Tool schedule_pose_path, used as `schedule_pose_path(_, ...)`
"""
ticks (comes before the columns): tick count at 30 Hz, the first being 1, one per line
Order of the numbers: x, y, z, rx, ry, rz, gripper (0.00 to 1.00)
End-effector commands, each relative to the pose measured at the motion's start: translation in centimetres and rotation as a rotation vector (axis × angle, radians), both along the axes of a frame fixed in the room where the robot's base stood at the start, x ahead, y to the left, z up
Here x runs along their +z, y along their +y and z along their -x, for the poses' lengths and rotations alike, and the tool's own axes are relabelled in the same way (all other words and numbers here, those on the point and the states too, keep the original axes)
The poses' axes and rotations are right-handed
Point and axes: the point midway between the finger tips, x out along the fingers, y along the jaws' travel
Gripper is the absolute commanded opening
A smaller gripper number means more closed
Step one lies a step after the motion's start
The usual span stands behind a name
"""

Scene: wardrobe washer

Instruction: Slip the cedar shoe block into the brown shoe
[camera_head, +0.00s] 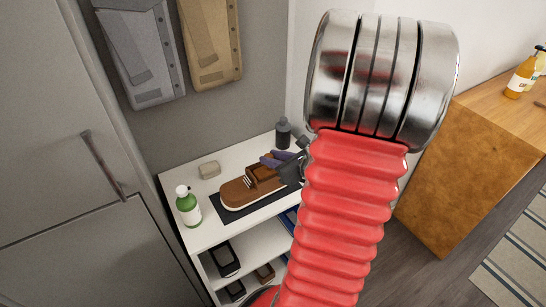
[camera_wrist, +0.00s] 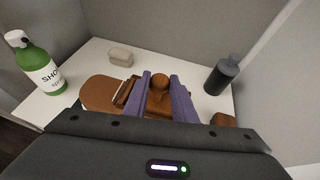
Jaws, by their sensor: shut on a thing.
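The brown shoe (camera_head: 236,195) lies on a dark mat (camera_head: 228,213) on the white shelf top, its toe to the left. It also shows in the wrist view (camera_wrist: 100,92), partly hidden by my gripper. My gripper (camera_head: 272,161) is over the shoe's opening, its purple fingers shut on the cedar shoe block (camera_wrist: 160,81). The block's round knob shows between the fingers in the wrist view. The block is at the shoe's opening; how deep it sits is hidden.
A green spray bottle (camera_head: 188,206) stands left of the shoe, a small beige block (camera_head: 209,169) behind it, and a dark bottle (camera_head: 283,134) at the back right. More shoes (camera_head: 224,260) sit on the shelves below.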

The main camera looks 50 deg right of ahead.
Motion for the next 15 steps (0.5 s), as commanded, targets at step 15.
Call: schedule_pose_path(15,-0.92,0.02,0.00,0.000,0.000,0.000,0.00)
